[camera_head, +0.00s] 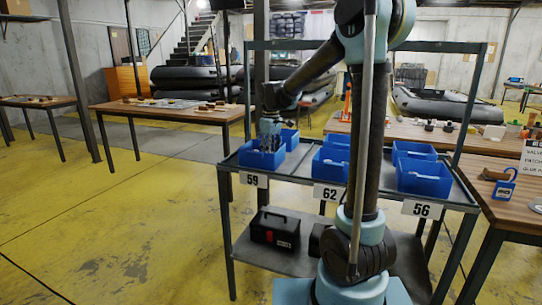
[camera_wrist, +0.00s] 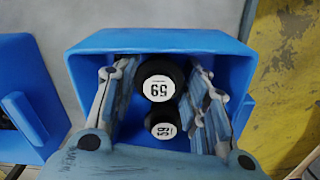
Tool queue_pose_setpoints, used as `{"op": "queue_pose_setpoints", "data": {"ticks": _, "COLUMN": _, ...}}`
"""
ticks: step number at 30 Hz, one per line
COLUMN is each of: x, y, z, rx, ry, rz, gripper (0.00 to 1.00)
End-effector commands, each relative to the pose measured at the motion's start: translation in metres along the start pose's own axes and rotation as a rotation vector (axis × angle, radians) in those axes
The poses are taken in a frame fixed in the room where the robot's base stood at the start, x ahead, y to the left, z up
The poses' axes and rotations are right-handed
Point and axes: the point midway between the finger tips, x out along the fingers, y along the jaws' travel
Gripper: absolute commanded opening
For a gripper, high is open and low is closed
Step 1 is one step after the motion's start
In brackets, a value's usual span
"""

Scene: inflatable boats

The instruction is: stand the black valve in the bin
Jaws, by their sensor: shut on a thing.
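A black valve (camera_wrist: 159,83) with a white face marked 59 is inside a blue bin (camera_wrist: 150,40) in the wrist view. A second, smaller-looking black round part (camera_wrist: 162,125) with a white label shows just below it. My gripper (camera_head: 271,138) reaches down into the left blue bin (camera_head: 262,159), above the rack label 59 (camera_head: 254,180). Its fingers stand on both sides of the black valve and are shut on it. The valve's lower part and its contact with the bin floor are hidden.
More blue bins stand on the rack above labels 62 (camera_head: 327,193) and 56 (camera_head: 422,209). In the wrist view a neighbouring blue bin (camera_wrist: 37,80) is close on the left. A black toolbox (camera_head: 275,228) sits on the lower shelf. The yellow floor on the left is clear.

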Motion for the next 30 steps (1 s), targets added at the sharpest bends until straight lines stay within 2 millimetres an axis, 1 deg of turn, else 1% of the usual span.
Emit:
{"op": "queue_pose_setpoints", "data": {"ticks": 2, "x": 0.001, "y": 0.000, "z": 0.000, "rx": 0.000, "ry": 0.000, "rz": 0.000, "gripper": 0.17}}
{"op": "queue_pose_setpoints", "data": {"ticks": 3, "x": 0.001, "y": 0.000, "z": 0.000, "rx": 0.000, "ry": 0.000, "rz": 0.000, "gripper": 0.43}}
{"op": "queue_pose_setpoints", "data": {"ticks": 5, "x": 0.001, "y": 0.000, "z": 0.000, "rx": 0.000, "ry": 0.000, "rz": 0.000, "gripper": 0.57}}
{"op": "queue_pose_setpoints", "data": {"ticks": 6, "x": 0.001, "y": 0.000, "z": 0.000, "rx": 0.000, "ry": 0.000, "rz": 0.000, "gripper": 0.61}}
{"op": "queue_pose_setpoints", "data": {"ticks": 16, "x": 0.000, "y": 0.000, "z": 0.000, "rx": -0.001, "ry": 0.000, "rz": 0.000, "gripper": 0.61}}
{"op": "queue_pose_setpoints", "data": {"ticks": 20, "x": -0.007, "y": 0.000, "z": -0.001, "rx": -0.001, "ry": 0.000, "rz": 0.000, "gripper": 0.61}}
{"op": "queue_pose_setpoints", "data": {"ticks": 23, "x": -0.019, "y": -0.001, "z": -0.001, "rx": -0.001, "ry": 0.000, "rz": 0.000, "gripper": 0.61}}
{"op": "queue_pose_setpoints", "data": {"ticks": 30, "x": -0.064, "y": -0.001, "z": -0.001, "rx": -0.002, "ry": 0.000, "rz": 0.000, "gripper": 0.61}}
